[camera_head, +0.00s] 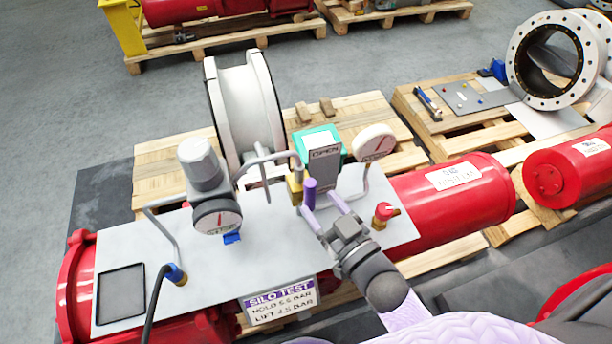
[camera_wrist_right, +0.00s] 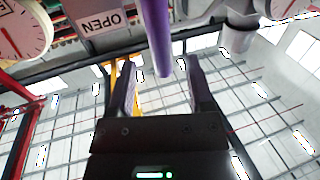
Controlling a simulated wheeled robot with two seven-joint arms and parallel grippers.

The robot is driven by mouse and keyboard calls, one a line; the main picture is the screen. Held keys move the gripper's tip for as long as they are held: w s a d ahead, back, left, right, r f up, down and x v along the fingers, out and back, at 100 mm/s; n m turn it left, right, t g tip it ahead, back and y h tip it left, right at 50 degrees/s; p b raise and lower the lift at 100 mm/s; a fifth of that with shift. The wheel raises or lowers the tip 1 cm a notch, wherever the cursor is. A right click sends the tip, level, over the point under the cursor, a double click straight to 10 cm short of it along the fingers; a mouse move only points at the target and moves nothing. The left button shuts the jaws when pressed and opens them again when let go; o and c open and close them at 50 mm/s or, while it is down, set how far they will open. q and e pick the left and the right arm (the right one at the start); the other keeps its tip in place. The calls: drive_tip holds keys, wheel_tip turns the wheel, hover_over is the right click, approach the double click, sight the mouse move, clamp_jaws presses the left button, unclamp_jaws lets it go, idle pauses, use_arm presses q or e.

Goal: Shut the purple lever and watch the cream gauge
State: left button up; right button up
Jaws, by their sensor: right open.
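The purple lever (camera_head: 310,188) stands upright beside a brass fitting on the grey plate, in front of a sign reading OPEN (camera_head: 324,153). My right gripper (camera_head: 318,203) is open around the lever's near end. In the right wrist view the lever (camera_wrist_right: 157,35) comes down between the open fingers (camera_wrist_right: 161,75); I cannot tell whether they touch it. The cream gauge (camera_head: 374,142) stands to the right of the sign with a red needle. It also shows upside down in the right wrist view (camera_wrist_right: 22,32). My left gripper is out of view.
A grey cylinder with a dark-rimmed gauge (camera_head: 217,220) stands left of the lever. A red knob (camera_head: 386,210) sits close to the right of my gripper. Bent pipes (camera_head: 265,158) rise behind.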

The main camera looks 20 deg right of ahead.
sight(313, 198)
drive_tip(key=x, duration=0.6)
drive_tip(key=shift+a+b, duration=0.1)
drive_tip(key=shift+b, duration=0.2)
clamp_jaws()
idle(0.6)
drive_tip(key=shift+f, duration=0.1)
